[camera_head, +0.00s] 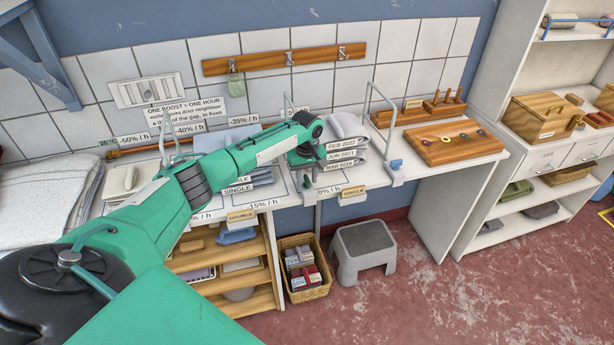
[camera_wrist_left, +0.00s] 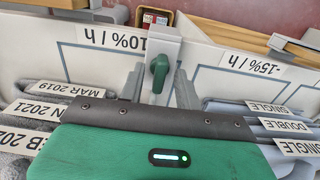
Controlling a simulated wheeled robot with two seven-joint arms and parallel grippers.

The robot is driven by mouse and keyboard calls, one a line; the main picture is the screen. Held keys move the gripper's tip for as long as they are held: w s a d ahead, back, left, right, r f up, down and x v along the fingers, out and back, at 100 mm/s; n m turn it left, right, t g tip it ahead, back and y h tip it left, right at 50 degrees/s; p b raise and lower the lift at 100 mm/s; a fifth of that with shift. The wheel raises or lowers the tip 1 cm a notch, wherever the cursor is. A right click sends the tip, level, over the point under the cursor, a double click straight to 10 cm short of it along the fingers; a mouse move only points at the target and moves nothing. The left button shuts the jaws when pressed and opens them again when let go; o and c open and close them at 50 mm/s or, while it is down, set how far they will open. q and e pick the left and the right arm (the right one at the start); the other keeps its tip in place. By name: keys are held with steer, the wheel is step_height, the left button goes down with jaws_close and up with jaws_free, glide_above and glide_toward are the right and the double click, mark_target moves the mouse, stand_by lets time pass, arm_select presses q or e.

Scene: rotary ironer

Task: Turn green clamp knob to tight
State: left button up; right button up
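The green clamp knob (camera_wrist_left: 160,73) shows in the left wrist view on a pale clamp bracket (camera_wrist_left: 164,42) at the table edge. Its lever lies roughly along the picture's vertical. My left gripper (camera_wrist_left: 159,84) is open, with one grey finger on each side of the knob. A gap shows between the knob and each finger. My right gripper is not in view.
A second clamp with a blue knob (camera_head: 396,164) stands to the right on the table edge. Folded grey cloth stacks (camera_head: 344,148) lie beside my gripper. A grey step stool (camera_head: 362,250) and a wicker basket (camera_head: 304,292) stand on the floor below.

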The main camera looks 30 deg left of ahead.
arm_select(q)
jaws_close()
